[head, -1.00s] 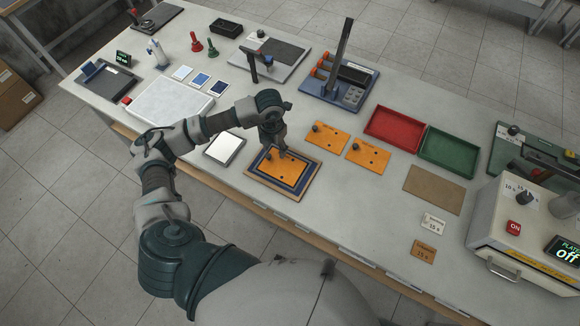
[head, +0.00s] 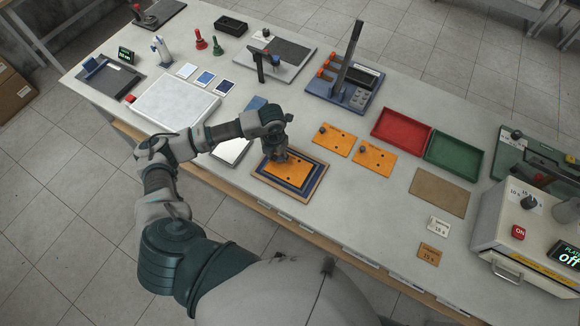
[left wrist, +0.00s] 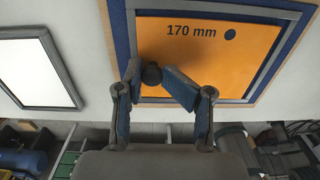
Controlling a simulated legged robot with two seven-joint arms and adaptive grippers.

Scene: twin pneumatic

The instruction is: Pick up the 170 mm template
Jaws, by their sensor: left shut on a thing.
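The orange 170 mm template (head: 288,175) lies on a blue mat with a grey frame on a brown board (head: 318,185) near the table's front edge. Its printed label shows in the left wrist view (left wrist: 215,50). My left gripper (head: 281,156) is over the template's left part. In the left wrist view its fingers are shut on the template's dark round knob (left wrist: 152,74). I cannot tell any gap under the template. Two other orange templates with knobs lie to the right, one (head: 337,142) and another (head: 376,160). My right gripper is not in view.
A white panel with a dark frame (head: 230,152) lies just left of the board. Red (head: 402,132) and green (head: 455,153) trays, a brown sheet (head: 438,192) and a machine reading "off" (head: 530,225) stand right. A blue press with a tall post (head: 345,85) stands behind.

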